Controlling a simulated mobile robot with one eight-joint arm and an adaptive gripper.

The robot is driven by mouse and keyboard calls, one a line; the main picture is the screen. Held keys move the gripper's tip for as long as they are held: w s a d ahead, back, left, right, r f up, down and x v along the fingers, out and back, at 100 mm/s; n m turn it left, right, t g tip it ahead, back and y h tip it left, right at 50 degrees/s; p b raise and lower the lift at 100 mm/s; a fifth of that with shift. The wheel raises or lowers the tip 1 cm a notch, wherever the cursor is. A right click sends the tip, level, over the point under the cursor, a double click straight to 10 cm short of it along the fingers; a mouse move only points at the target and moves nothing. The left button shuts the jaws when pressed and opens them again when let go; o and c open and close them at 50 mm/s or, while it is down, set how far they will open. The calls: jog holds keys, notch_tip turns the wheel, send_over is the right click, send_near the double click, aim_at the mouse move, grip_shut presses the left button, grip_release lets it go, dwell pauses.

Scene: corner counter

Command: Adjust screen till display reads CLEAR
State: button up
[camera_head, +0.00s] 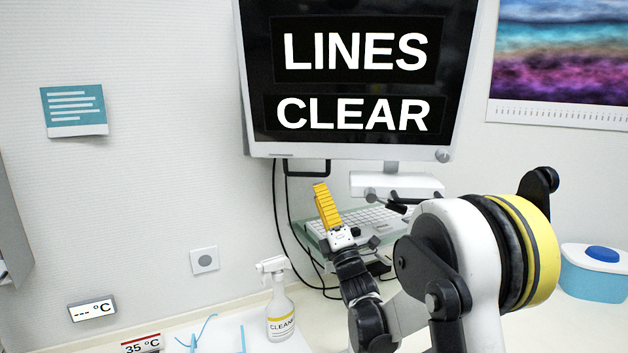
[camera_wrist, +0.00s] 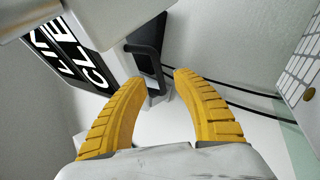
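The screen (camera_head: 350,147) hangs on the wall at top centre. Its black display reads "LINES" above "CLEAR" in white letters. A black loop handle (camera_head: 326,170) sits under its lower left edge. My gripper (camera_head: 320,188) points up just below that handle, with its yellow fingers overlapping in this view. In the wrist view, my gripper (camera_wrist: 158,78) has its two yellow fingers apart with nothing between their pads. The handle (camera_wrist: 152,62) lies just past the fingertips there, and the tilted display (camera_wrist: 75,50) shows only part of its words.
A keyboard (camera_head: 365,222) and a white bracket (camera_head: 395,185) are below the screen. Black cables hang behind my gripper. A spray bottle (camera_head: 279,308) stands on the counter, left of my arm. A blue tub (camera_head: 594,275) is at the right.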

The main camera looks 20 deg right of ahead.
jog(key=v, duration=0.5)
jog(key=shift+w, duration=0.1)
jog(key=s+a+f+m+g+h+b, duration=0.1)
jog(key=s+f+m+g, duration=0.5)
jog(key=s, duration=0.5)
jog(key=s+a+f+m+g+h+b, duration=0.1)
jog(key=s+f+m+g, duration=0.5)
jog(key=s+m, duration=0.3)
jog(key=s+a+f+m+g+h+b, duration=0.1)
jog(key=s+f+m+g, duration=0.5)
jog(key=s, duration=0.8)
jog(key=shift+a+f+m+h, duration=0.4)
jog(key=shift+f+m+h, duration=0.15)
jog(key=shift+m, duration=0.65)
